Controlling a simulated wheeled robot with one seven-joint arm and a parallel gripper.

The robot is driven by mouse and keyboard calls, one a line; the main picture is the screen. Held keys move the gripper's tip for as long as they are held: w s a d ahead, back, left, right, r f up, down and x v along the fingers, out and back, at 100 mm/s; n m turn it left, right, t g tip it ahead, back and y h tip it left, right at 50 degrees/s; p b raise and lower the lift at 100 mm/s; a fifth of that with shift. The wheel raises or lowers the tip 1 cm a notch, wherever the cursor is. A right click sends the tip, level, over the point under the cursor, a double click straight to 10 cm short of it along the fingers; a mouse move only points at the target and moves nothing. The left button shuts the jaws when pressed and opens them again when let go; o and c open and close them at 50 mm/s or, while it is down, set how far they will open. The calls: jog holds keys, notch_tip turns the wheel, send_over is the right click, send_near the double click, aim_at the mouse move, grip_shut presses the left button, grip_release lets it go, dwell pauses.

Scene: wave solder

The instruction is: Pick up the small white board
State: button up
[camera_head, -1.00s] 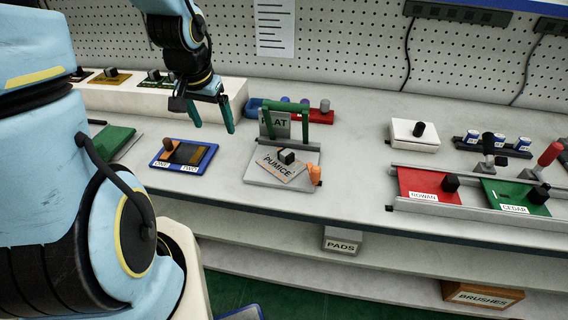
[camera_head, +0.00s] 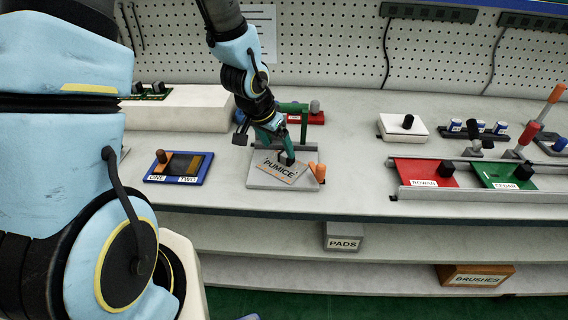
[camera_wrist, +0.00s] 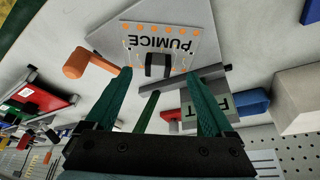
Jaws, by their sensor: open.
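The small white board (camera_head: 284,168), labelled PUMICE, lies turned at an angle on a grey fixture plate (camera_head: 257,182). It has a black block-shaped knob (camera_head: 286,160) near one edge. In the wrist view the board (camera_wrist: 168,45) shows orange dots along its edges, and its knob (camera_wrist: 158,64) appears in the gap between my fingertips. My gripper (camera_head: 277,146) is open and empty, reaching down over the back of the board with its green fingers. It also shows in the wrist view (camera_wrist: 157,76). I cannot tell whether the fingertips are level with the knob.
An orange handle (camera_head: 318,172) stands at the fixture's right front corner. A green frame (camera_head: 294,107) rises behind my gripper. A blue tray (camera_head: 178,168) lies left; a white box with a black knob (camera_head: 403,128) and a red board (camera_head: 425,170) lie right. Bench between is clear.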

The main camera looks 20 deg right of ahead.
aim_at(284, 156)
jog(key=shift+p+x, duration=0.6)
jog(key=shift+x, duration=1.9)
jog(key=shift+d, duration=0.15)
jog(key=shift+c, duration=0.4)
grip_shut()
jog(key=shift+r, duration=0.1)
